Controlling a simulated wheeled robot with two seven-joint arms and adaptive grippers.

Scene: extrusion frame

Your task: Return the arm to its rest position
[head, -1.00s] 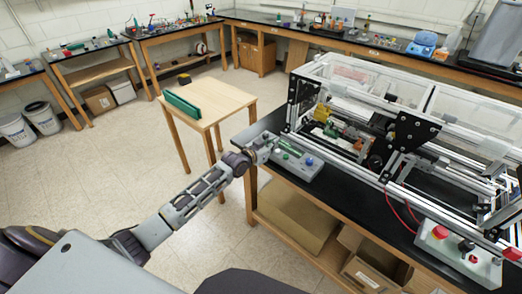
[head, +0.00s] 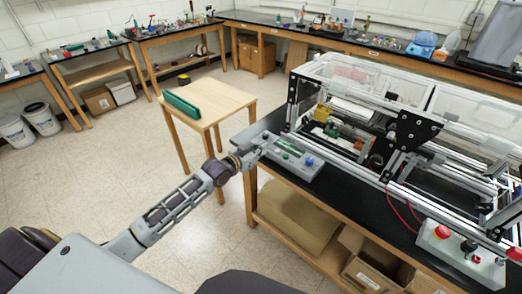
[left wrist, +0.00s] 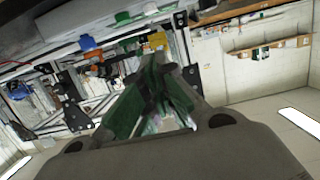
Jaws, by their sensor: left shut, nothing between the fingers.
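My left gripper (head: 256,148) is at the end of my left arm, which reaches in from the lower left. It is at the left end of the grey control box (head: 306,170), by the black bench's left edge. I cannot tell from the head view whether it touches the box. In the left wrist view, my left gripper (left wrist: 152,62) has its dark and green fingers drawn together at the tips, with nothing held. My right gripper is not in view.
The extrusion frame (head: 408,130) stands on the black bench behind the control box. A small wooden table (head: 228,98) carries a green block (head: 183,108) at left. A red-buttoned box (head: 460,243) sits at the bench's right front. The floor at left is open.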

